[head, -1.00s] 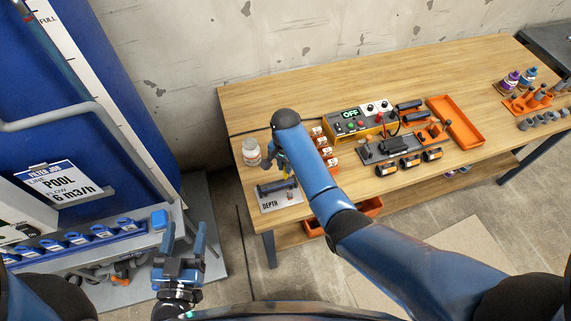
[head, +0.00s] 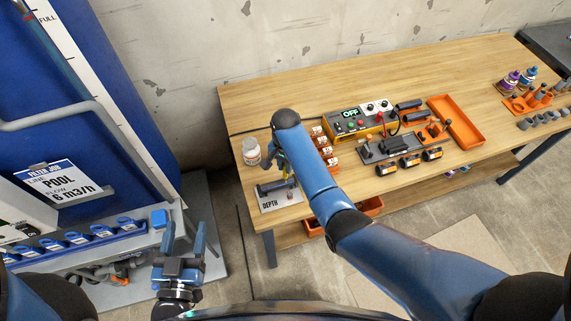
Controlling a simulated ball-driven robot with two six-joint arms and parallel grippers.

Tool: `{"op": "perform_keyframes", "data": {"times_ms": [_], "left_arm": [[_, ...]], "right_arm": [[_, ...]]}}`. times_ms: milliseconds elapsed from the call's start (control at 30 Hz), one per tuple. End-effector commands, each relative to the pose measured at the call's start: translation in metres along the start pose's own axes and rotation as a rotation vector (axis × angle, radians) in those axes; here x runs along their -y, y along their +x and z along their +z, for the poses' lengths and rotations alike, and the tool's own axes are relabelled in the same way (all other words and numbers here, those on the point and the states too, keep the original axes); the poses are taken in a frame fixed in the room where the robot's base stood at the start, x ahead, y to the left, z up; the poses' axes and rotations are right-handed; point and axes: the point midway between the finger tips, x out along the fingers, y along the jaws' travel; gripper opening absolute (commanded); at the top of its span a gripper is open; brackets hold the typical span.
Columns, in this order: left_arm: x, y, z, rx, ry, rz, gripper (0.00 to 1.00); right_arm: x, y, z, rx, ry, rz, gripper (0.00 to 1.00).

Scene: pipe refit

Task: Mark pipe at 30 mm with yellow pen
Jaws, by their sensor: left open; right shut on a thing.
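A dark grey pipe (head: 271,187) lies on the plate marked DEPTH (head: 270,206) at the front left corner of the workbench. My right gripper (head: 287,176) is over the pipe, largely hidden behind its own arm. It is shut on a thin yellow item, seemingly the yellow pen (head: 291,181), pointing down beside the pipe. Whether the tip touches the pipe is too small to tell. My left gripper (head: 185,236) is open and empty, low at the left, away from the bench, with its fingers pointing up.
A white jar (head: 251,151) stands behind the plate. A control box reading OFF (head: 359,122), an orange tray (head: 456,120) and several black-and-orange blocks (head: 410,160) sit to the right. A grey rack with blue clamps (head: 100,240) is at left. The bench's back middle is clear.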

Motion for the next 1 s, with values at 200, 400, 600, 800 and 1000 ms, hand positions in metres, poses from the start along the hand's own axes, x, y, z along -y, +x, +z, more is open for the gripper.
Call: {"op": "perform_keyframes", "data": {"times_ms": [200,400,600,800,1000], "left_arm": [[0.0,0.0,-0.012,0.0,0.0,0.0,0.63],[0.0,-0.001,-0.027,0.0,0.0,0.0,0.63],[0.0,-0.001,-0.041,0.0,0.0,0.0,0.63],[0.0,-0.001,-0.055,0.0,0.0,0.0,0.63],[0.0,-0.001,-0.067,0.0,0.0,0.0,0.63]], "right_arm": [[0.0,-0.013,0.0,0.0,0.0,0.0,0.0],[0.0,-0.028,0.0,0.0,0.0,0.0,0.0],[0.0,-0.042,0.0,0.0,0.0,0.0,0.0],[0.0,-0.057,0.0,0.0,0.0,0.0,0.0],[0.0,-0.069,0.0,0.0,0.0,0.0,0.0]]}}
